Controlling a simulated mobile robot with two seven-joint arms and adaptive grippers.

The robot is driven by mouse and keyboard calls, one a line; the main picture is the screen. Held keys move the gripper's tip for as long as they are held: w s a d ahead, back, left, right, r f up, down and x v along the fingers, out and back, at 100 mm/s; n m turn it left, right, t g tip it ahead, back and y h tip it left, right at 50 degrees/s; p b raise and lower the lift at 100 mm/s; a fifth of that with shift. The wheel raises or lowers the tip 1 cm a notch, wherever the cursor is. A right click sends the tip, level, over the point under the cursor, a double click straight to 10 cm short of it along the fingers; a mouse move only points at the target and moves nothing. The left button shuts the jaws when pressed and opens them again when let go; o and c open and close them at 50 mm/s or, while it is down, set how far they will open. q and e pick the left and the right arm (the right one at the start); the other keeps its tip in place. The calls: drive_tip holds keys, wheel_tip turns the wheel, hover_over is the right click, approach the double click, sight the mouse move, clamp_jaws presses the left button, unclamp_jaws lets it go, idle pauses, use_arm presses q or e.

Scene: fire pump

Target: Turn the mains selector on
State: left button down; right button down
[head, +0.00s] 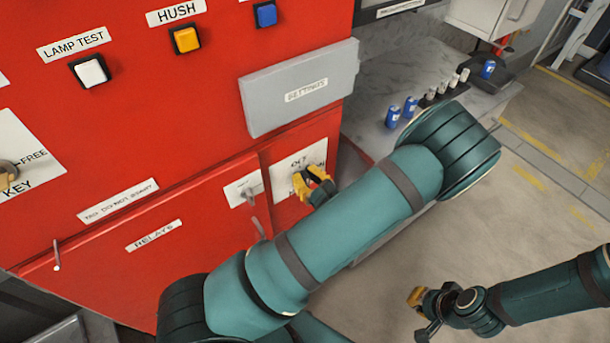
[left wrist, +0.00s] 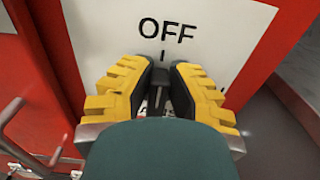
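The mains selector sits on a white panel (head: 287,163) on the red cabinet, with "OFF" printed above it. In the left wrist view the panel (left wrist: 225,40) shows "OFF" and a short upright mark under it. The dark selector handle (left wrist: 180,100) shows in the narrow gap between my left gripper's yellow fingers (left wrist: 168,85). The fingers appear closed on it, and they hide most of it and the lower lettering. In the head view my left gripper (head: 312,183) is at this panel. My right gripper (head: 425,310) is open and empty, low at the right, away from the cabinet.
Blue cans (head: 410,107) and several small items stand on a grey ledge at the right. The floor (head: 545,200) beyond is clear.

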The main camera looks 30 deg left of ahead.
idle(0.4)
use_arm(q)
drive_tip(key=m+p, duration=0.1)
drive_tip(key=p, duration=0.1)
drive_tip(key=m+p, duration=0.1)
drive_tip(key=m, duration=0.1)
drive_tip(key=shift+w+d+p, duration=0.1)
drive_tip(key=shift+w+p, duration=0.25)
drive_tip(key=m+p, duration=0.2)
drive_tip(key=m, duration=0.1)
drive_tip(key=m+p, duration=0.1)
drive_tip(key=shift+w+d+f+m, duration=0.15)
drive_tip(key=shift+w+f+m, duration=0.1)
drive_tip(key=shift+w+m, duration=0.15)
drive_tip(key=shift+w+d+f+m+p, duration=0.1)
drive_tip(key=shift+f+m+p, duration=0.3)
drive_tip(key=shift+m, duration=1.25)
drive_tip(key=shift+w+a+f+m+p, duration=0.1)
drive_tip(key=shift+f+m+p, duration=0.25)
drive_tip(key=shift+m, duration=1.25)
drive_tip(key=shift+w+d+f+m+p, duration=0.1)
drive_tip(key=shift+f+m+p, duration=0.3)
drive_tip(key=shift+m, duration=1.25)
drive_tip(key=shift+r, duration=0.15)
